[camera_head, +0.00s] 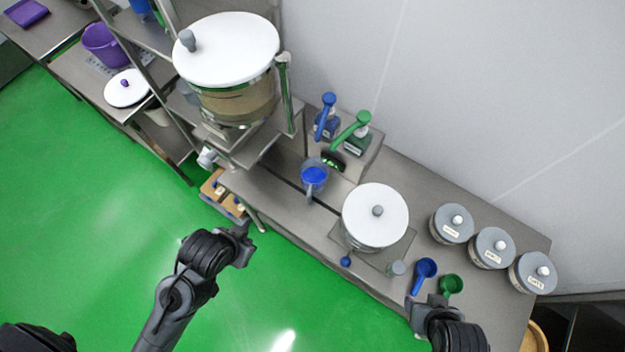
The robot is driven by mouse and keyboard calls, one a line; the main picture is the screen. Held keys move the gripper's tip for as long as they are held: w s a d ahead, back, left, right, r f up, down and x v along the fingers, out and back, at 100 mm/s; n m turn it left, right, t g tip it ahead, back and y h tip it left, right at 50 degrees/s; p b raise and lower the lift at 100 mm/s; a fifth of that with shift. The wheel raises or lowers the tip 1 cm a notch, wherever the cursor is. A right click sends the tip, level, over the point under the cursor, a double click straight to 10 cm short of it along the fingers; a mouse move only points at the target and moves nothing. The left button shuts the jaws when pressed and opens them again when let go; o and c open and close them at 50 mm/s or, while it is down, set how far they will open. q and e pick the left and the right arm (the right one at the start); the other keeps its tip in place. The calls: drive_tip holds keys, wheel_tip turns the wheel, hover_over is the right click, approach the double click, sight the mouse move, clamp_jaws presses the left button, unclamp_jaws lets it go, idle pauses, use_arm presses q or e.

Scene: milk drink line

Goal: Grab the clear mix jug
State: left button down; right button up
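A small clear jug (314,177) with a blue disc or blue contents at its top stands on the steel counter, left of the white-lidded pot. I take it for the mix jug. My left gripper (245,240) is over the green floor in front of the counter, below and left of the jug and apart from it. My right gripper (428,302) is at the counter's front right, close to the blue scoop (425,268) and green scoop (451,285). Both grippers are small and dark, and their finger gaps do not show clearly. Nothing is visibly held.
A white-lidded pot (375,217) stands right of the jug. A large lidded vessel (235,95) rises to the left. Three grey-lidded canisters (491,248) line the right. Open green floor (90,220) lies in front.

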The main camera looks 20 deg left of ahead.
use_arm(q)
drive_tip(key=shift+c, duration=0.6)
unclamp_jaws()
drive_tip(key=shift+d, duration=0.15)
